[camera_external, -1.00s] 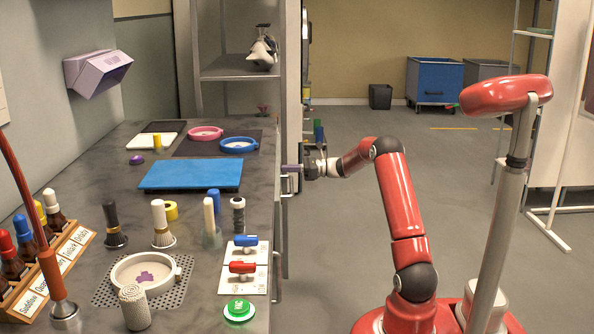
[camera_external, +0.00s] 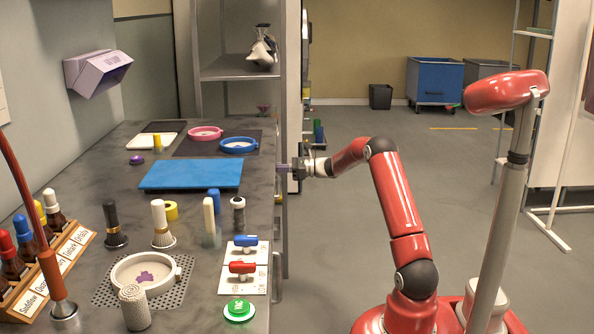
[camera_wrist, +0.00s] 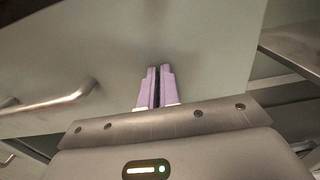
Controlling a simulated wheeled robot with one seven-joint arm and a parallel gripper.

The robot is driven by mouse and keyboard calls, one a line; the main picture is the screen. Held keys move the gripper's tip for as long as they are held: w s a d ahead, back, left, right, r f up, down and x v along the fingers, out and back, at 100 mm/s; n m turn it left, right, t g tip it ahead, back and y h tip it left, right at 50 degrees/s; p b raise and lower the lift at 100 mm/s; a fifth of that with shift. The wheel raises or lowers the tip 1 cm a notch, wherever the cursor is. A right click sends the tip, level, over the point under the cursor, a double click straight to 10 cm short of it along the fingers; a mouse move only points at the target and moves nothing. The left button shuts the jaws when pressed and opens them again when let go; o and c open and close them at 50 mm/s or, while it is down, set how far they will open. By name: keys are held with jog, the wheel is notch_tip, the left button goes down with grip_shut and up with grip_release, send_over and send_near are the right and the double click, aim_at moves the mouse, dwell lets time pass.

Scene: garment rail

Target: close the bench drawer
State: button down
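My gripper (camera_external: 284,168) is at the bench's right side, just below the top. In the wrist view its two purple fingers (camera_wrist: 156,88) lie side by side with only a thin dark line between them, shut and holding nothing visible. The fingertips are at or very near a pale drawer front (camera_wrist: 205,55); exact contact is hard to tell. A bar handle (camera_wrist: 50,106) is on that front, left of the fingers and not gripped. In the external view the drawer front is nearly edge-on, looking close to the bench side, and any remaining gap cannot be judged.
The bench top (camera_external: 200,270) carries a blue board (camera_external: 192,175), bottles, brushes and a green button (camera_external: 239,309). Another bar handle (camera_external: 278,292) juts out nearer the camera. A shelf unit (camera_external: 240,68) stands behind the bench.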

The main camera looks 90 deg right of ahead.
jog(key=s, duration=1.4)
jog(key=shift+b, duration=0.3)
jog(key=w+a+r+n+g+y+p, duration=0.1)
jog(key=w+a+r+n+g, duration=0.2)
jog(key=a+n, duration=0.7)
jog(key=w+a+n+g+p, duration=0.1)
jog(key=w+a+n+g, duration=0.3)
jog(key=a, duration=1.2)
jog(key=w+a+r+n+g+y+p, duration=0.1)
jog(key=w+a+r+n+g, duration=0.15)
jog(key=a+n+g, duration=0.65)
jog(key=s+a+n+t, duration=0.1)
jog(key=s+a+n, duration=0.2)
jog(key=a, duration=0.3)
jog(key=s+a+f+n+t+h, duration=0.1)
jog(key=s+a+n, duration=0.3)
jog(key=a, duration=0.3)
jog(key=s+a+f+n+t+h, duration=0.1)
jog(key=s+a+n, duration=0.3)
jog(key=a+n, duration=0.2)
jog(key=shift+a+f+t+p, duration=0.2)
jog(key=shift+a+t+p, duration=0.15)
jog(key=shift+a, duration=0.35)
